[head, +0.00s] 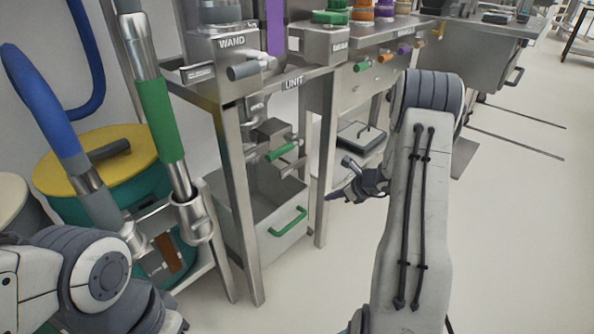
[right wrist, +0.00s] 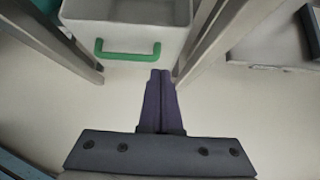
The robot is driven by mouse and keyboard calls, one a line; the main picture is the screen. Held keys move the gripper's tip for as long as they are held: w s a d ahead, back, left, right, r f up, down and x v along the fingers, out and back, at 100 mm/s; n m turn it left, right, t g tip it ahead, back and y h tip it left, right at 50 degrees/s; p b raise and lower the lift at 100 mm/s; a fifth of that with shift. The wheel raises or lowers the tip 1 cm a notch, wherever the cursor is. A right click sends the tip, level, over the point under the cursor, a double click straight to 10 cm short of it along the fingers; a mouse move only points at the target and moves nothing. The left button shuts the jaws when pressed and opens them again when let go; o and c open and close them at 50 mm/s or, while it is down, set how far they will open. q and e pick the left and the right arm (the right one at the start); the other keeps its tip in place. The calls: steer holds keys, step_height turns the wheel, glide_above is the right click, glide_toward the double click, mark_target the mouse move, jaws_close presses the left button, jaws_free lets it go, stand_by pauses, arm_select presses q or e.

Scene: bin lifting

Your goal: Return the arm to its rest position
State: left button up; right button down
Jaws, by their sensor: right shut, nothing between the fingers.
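My right arm comes in from the lower right of the head view, bends at the elbow and reaches toward the steel frame. My right gripper (head: 331,196) is shut and empty, close to a leg of the frame. In the right wrist view its two purple fingers (right wrist: 161,75) lie together over bare floor, in front of the bin (right wrist: 125,12). The grey bin (head: 286,240) stands low inside the frame, with a green handle (head: 288,221) on its front. The fingers are apart from the handle. My left arm shows at the lower left of the head view; its gripper is not in view.
The steel frame (head: 320,160) has upright legs around the bin. A teal drum with a yellow lid (head: 100,160) and hoses stand at the left.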

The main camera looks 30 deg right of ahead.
steer(key=shift+a, duration=0.1)
steer(key=s+a+r+n+g, duration=0.3)
steer(key=s+a+n, duration=0.3)
steer(key=a+n, duration=0.4)
steer(key=s+a+r+n+g, duration=0.3)
steer(key=s+a+n, duration=0.2)
steer(key=a+n, duration=0.4)
steer(key=s+a+r+n+g+h+p, duration=0.1)
steer(key=s+a+r+n+p, duration=0.2)
steer(key=s+a+r+n, duration=0.6)
steer(key=s+a+r+n+g+h+p, duration=0.1)
steer(key=s+a+r+n+p, duration=0.2)
steer(key=s+a+r+n, duration=0.7)
step_height(320, 180, up, 34)
steer(key=s+d+n+p, duration=0.1)
steer(key=p, duration=3.6)
steer(key=shift+d+f, duration=0.2)
steer(key=shift+d, duration=0.1)
steer(key=shift+s, duration=0.1)
